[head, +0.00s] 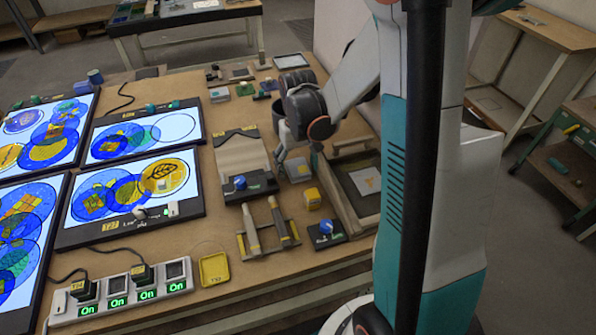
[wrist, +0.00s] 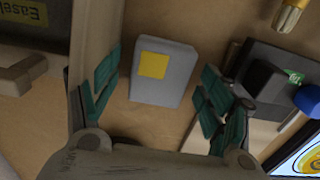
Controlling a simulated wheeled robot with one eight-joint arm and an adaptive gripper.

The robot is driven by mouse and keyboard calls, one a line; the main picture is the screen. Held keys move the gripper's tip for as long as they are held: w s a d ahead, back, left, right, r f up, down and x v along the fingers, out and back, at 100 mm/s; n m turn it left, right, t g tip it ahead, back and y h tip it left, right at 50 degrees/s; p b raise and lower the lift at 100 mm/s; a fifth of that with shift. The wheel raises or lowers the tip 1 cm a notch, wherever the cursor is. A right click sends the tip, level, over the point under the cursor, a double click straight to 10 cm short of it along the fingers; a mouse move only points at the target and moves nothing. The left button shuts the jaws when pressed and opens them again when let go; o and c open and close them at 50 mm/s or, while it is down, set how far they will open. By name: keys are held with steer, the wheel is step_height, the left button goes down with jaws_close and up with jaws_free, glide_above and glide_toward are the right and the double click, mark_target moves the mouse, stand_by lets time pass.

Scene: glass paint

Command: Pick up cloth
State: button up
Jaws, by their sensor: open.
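A grey, flat rectangular piece with a yellow square on it (wrist: 163,78) lies on the wooden table in the wrist view. It may be the folded cloth; I cannot tell for sure. In the head view it shows below my gripper (head: 298,169). My gripper (head: 296,152) points down above it. In the wrist view the teal finger pads of my gripper (wrist: 160,90) are apart, one on each side of the grey piece, with nothing held. Whether the pads are down at its height is unclear.
A wooden easel (head: 342,205) stands close on the right. A black device with a blue knob (head: 247,186) and a pale sheet (head: 240,155) lie left. Brushes on a rack (head: 267,225) and a yellow block (head: 312,196) are nearer. Lit screens (head: 130,190) fill the left side.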

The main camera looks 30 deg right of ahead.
mark_target(298, 166)
steer(key=c, duration=1.2)
steer(key=shift+c, duration=0.2)
steer(key=shift+r, duration=0.2)
step_height(298, 166, up, 20)
steer(key=p, duration=0.6)
steer(key=shift+f+p, duration=0.15)
steer(key=shift+p, duration=0.2)
steer(key=shift+o, duration=1)
steer(key=shift+d, duration=0.1)
